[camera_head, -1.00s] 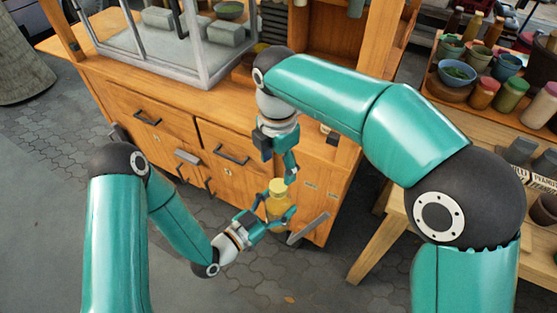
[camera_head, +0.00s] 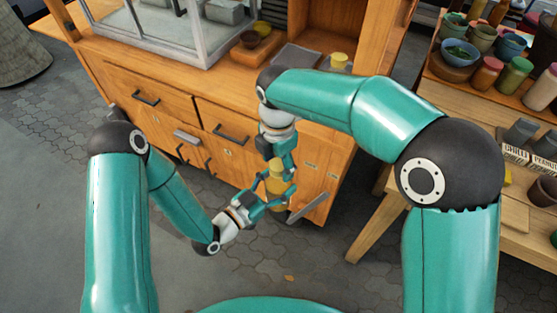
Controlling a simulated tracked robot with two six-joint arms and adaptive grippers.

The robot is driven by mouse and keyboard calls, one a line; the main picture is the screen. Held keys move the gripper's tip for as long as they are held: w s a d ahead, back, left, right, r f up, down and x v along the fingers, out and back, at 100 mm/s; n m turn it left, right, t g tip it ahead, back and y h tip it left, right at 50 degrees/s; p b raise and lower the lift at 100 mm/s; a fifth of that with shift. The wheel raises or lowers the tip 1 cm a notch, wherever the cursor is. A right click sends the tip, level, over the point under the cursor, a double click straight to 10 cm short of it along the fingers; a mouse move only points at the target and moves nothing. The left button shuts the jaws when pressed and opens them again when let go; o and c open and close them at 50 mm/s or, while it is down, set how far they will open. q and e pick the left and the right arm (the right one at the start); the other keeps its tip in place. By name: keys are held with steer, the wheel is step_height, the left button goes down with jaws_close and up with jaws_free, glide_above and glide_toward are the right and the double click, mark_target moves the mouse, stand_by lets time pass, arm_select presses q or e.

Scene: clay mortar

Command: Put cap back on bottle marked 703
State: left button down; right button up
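A small yellow bottle (camera_head: 279,187) is held upright in front of the orange wooden cabinet. My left gripper (camera_head: 275,196) reaches in from the lower left, with its fingers around the bottle's body. The bottle's top (camera_head: 276,166) is a paler yellow; I cannot tell whether this is a cap or the neck. My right gripper (camera_head: 279,165) points down at the top, with one finger seen on its right side. Whether its fingers are closed on anything is too small to tell. No 703 marking is readable.
The cabinet (camera_head: 170,125) with drawers stands just behind the grippers. A wooden table (camera_head: 484,190) with pots and jars is at the right.

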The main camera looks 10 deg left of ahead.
steer(key=c, duration=1)
steer(key=shift+o, duration=0.2)
steer(key=m, duration=0.8)
steer(key=shift+m, duration=0.3)
steer(key=m, duration=0.6)
steer(key=shift+m, duration=0.3)
steer(key=m, duration=0.8)
steer(key=shift+m, duration=0.3)
steer(key=m, duration=0.7)
steer(key=o, duration=1.4)
steer(key=shift+f, duration=0.1)
steer(key=shift+c, duration=0.2)
